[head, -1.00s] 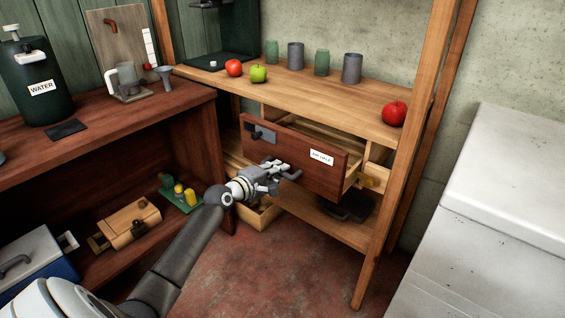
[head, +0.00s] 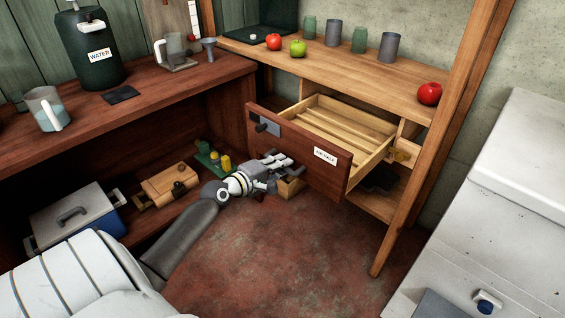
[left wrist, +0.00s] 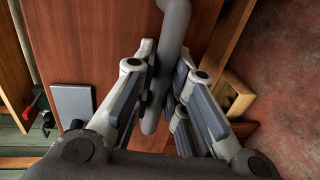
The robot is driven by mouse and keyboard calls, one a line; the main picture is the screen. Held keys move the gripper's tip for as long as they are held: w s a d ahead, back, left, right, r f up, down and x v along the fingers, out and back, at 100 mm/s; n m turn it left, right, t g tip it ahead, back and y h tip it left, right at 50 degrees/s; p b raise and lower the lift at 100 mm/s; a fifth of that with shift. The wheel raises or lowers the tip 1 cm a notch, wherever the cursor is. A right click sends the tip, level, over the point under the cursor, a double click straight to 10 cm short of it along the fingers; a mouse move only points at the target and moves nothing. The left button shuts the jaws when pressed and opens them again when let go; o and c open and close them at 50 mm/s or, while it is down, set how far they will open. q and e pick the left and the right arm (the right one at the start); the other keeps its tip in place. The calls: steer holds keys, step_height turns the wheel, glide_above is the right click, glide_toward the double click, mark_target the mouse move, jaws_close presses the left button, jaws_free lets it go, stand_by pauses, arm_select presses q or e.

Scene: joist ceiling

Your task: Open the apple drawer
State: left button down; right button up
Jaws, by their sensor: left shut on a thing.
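The drawer (head: 290,145) has a reddish-brown front with a white label too small to read surely, and a grey plate with a dark knob. It is pulled well out of the wooden workbench, and its pale slatted inside shows empty. My left gripper (head: 284,165) is at the lower part of the drawer front. In the left wrist view, its fingers (left wrist: 163,78) are closed around the dark grey bar handle (left wrist: 174,22), beside the drawer front (left wrist: 95,40). My right gripper is not in view.
Two red apples (head: 273,41) (head: 429,93), a green apple (head: 298,47) and several cups stand on the workbench top (head: 365,75). A brown shelf unit (head: 190,85) stands left, a white chest (head: 500,200) right. The red floor (head: 290,245) between is clear.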

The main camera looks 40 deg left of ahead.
arm_select(q)
steer(key=c, duration=1.5)
jaws_free()
steer(key=shift+w, duration=0.15)
steer(key=shift+o, duration=0.2)
steer(key=v, duration=1.2)
